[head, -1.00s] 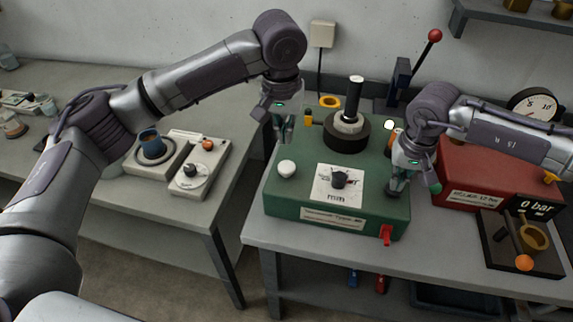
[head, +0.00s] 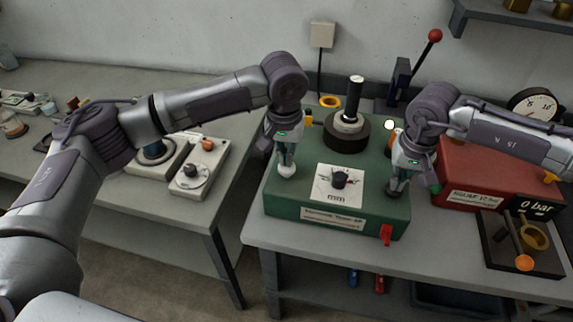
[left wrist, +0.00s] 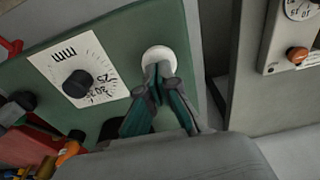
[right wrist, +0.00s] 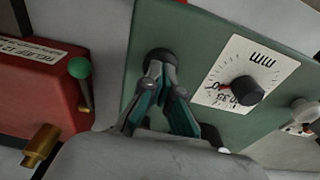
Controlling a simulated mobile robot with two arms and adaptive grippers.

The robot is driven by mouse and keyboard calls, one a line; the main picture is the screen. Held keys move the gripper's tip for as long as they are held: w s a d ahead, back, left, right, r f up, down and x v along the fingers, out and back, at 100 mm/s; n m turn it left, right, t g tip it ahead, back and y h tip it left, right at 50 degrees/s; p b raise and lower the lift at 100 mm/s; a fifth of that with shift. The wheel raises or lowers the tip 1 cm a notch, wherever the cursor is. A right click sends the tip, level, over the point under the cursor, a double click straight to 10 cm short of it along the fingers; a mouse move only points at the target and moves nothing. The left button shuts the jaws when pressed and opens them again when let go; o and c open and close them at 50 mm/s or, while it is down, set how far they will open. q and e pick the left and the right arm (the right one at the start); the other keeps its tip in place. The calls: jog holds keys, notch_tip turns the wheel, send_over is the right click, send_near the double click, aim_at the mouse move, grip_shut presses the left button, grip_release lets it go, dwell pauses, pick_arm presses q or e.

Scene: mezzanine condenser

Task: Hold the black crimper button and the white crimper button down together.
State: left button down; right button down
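The green crimper box (head: 285,207) stands on the bench with a dial plate on its top. The white button (head: 287,178) is left of the dial, under my left gripper (head: 286,172). In the left wrist view the fingertips (left wrist: 160,70) are together at the white button (left wrist: 158,54) and seem to touch it. The black button (right wrist: 160,56) is right of the dial. My right gripper (head: 393,191) is over it, its fingertips (right wrist: 160,68) together at the button in the right wrist view. Both grippers look shut and empty. How far either button is pressed cannot be told.
A dial knob (head: 340,180) sits between the two grippers. A black post (head: 354,98) rises behind it. A red switch (head: 386,234) is on the front. A red box (head: 480,170) stands close on the right. A gap separates the left table (head: 130,200).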

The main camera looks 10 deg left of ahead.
pick_arm(q)
jog(key=shift+f, duration=0.2)
jog(key=shift+f, duration=0.65)
jog(key=shift+r, duration=0.15)
dwell(2.4)
jog(key=shift+r, duration=3.45)
